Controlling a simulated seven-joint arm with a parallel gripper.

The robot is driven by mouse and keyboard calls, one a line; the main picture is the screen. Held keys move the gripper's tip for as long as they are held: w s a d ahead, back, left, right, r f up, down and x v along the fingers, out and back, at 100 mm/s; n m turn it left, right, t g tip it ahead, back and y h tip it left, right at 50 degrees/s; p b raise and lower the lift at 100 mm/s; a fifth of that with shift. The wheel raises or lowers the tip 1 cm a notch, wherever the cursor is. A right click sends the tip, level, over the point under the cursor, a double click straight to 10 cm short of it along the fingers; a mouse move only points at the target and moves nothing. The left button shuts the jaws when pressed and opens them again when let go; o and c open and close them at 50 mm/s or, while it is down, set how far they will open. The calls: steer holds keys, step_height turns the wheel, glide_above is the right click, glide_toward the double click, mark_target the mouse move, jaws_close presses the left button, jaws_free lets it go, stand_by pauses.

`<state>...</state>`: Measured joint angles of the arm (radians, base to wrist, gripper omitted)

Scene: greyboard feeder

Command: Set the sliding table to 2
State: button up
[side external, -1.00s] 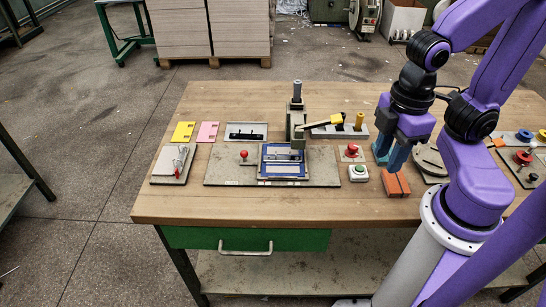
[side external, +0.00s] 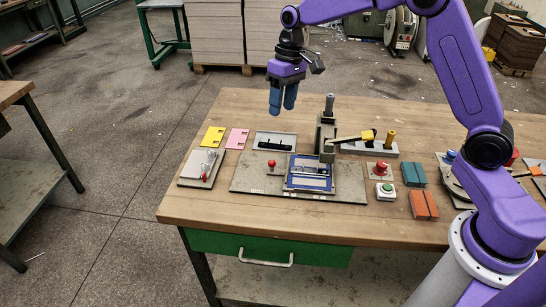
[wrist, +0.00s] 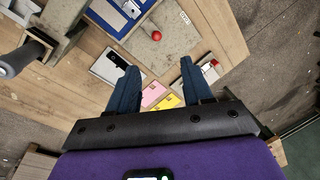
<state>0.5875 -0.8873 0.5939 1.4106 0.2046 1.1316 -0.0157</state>
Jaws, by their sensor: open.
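The sliding table looks to be the blue framed plate (side external: 310,173) on a grey base plate (side external: 240,182); it sits right of a red ball knob (side external: 271,163). Small labels on the base's front edge are unreadable. The wrist view shows part of the blue plate (wrist: 108,14), the red knob (wrist: 157,36) and the grey base (wrist: 182,42). My gripper (side external: 283,107) is open and empty, above the table's back edge and apart from the knob. In the wrist view, its two fingers (wrist: 158,68) point toward the knob.
A dark upright press (side external: 326,135) with a yellow-tipped lever stands behind the blue plate. Yellow (side external: 214,136) and pink (side external: 237,138) cards, a black-slotted plate (side external: 274,141) and a toggle clamp plate (side external: 200,168) lie left. Red (side external: 379,169) and green (side external: 386,190) buttons stand right.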

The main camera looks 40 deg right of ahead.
mark_target(273, 161)
steer(key=f, duration=0.5)
steer(key=a+f, duration=0.1)
steer(key=f, duration=0.5)
steer(key=a+f, duration=0.1)
steer(key=f, duration=0.5)
steer(key=shift+w+a+f, duration=0.25)
steer(key=shift+w, duration=0.1)
jaws_close()
steer(key=shift+s, duration=0.1)
